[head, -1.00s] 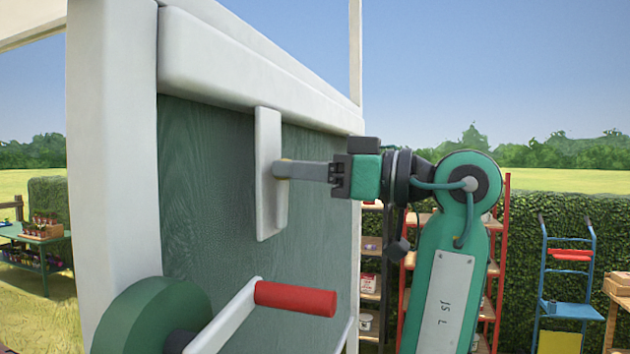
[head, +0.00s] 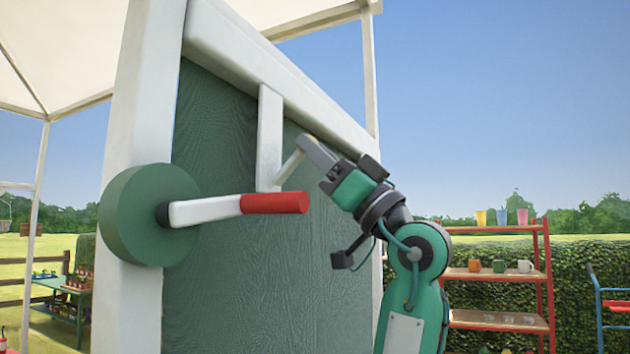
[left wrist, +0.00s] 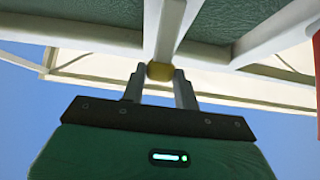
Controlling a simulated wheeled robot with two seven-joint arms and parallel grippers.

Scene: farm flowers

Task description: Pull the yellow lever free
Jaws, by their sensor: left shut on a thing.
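My left gripper (head: 310,148) comes in from the right in the head view, tilted with its fingers pointing up and to the left. It is shut on the end of the yellow lever. The lever's yellow end (left wrist: 160,71) shows between the two fingertips in the left wrist view. In the head view a pale bar (head: 289,167) runs from the lower end of a white upright plate (head: 269,135) up to the fingertips. The fingers hide most of the yellow end there. My right gripper is not in view.
A green wheel (head: 140,215) with a white crank and red handle (head: 274,203) sticks out left of and below the gripper. The green panel (head: 215,120) has a thick white frame. A red shelf rack (head: 495,273) with cups and pots stands at the right.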

